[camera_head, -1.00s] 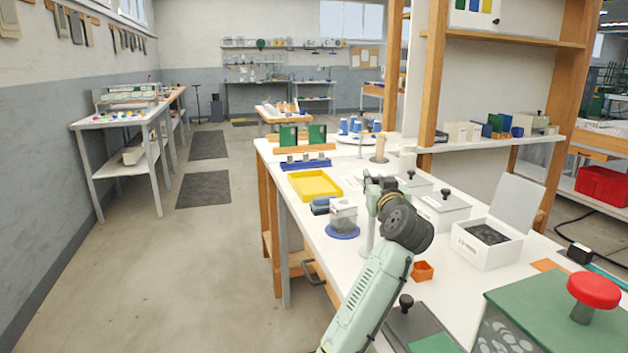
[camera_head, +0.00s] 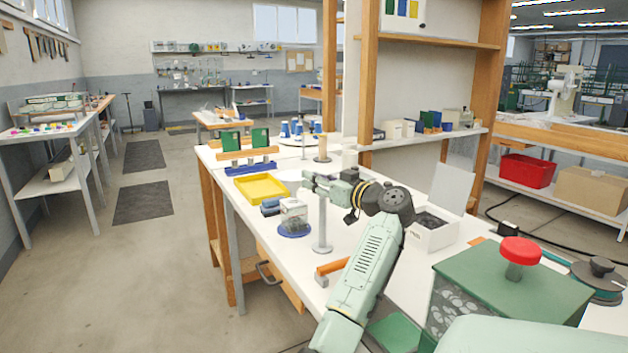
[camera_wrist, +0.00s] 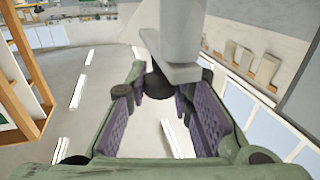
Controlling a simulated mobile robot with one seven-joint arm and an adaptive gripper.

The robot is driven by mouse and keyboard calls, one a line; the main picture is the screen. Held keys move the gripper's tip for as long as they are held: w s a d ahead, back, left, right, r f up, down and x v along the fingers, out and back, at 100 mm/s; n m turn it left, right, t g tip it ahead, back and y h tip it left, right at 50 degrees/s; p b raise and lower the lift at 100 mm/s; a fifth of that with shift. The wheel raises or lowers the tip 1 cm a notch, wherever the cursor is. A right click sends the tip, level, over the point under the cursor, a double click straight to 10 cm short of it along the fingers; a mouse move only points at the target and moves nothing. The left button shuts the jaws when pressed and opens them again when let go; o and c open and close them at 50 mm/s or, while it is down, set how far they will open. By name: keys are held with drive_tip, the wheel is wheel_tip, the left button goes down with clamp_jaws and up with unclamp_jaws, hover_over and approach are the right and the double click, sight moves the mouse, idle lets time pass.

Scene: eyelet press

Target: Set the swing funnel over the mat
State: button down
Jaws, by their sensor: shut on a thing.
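The swing funnel's pale grey post (camera_head: 322,228) stands upright on the white bench, just right of the round blue mat (camera_head: 288,233). A clear box-like container (camera_head: 294,213) stands on the mat. My gripper (camera_head: 309,182) is at the top of the post, above and slightly right of the container. In the wrist view my gripper (camera_wrist: 160,115) has purple-padded fingers on both sides of a dark knob (camera_wrist: 157,86) under a pale grey arm (camera_wrist: 180,35), seemingly part of the swing funnel. The funnel's cone cannot be made out.
A yellow tray (camera_head: 262,188) and a blue rack (camera_head: 250,168) lie farther back. A white open-lidded box (camera_head: 432,236) stands right of my arm. A green press with a red button (camera_head: 520,250) is at the front right. An orange piece (camera_head: 330,268) lies near the front edge.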

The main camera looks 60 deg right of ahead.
drive_tip(key=shift+w, duration=0.1)
drive_tip(key=c, duration=1.4)
unclamp_jaws()
wheel_tip(320, 180, up, 10)
drive_tip(key=shift+f, duration=0.1)
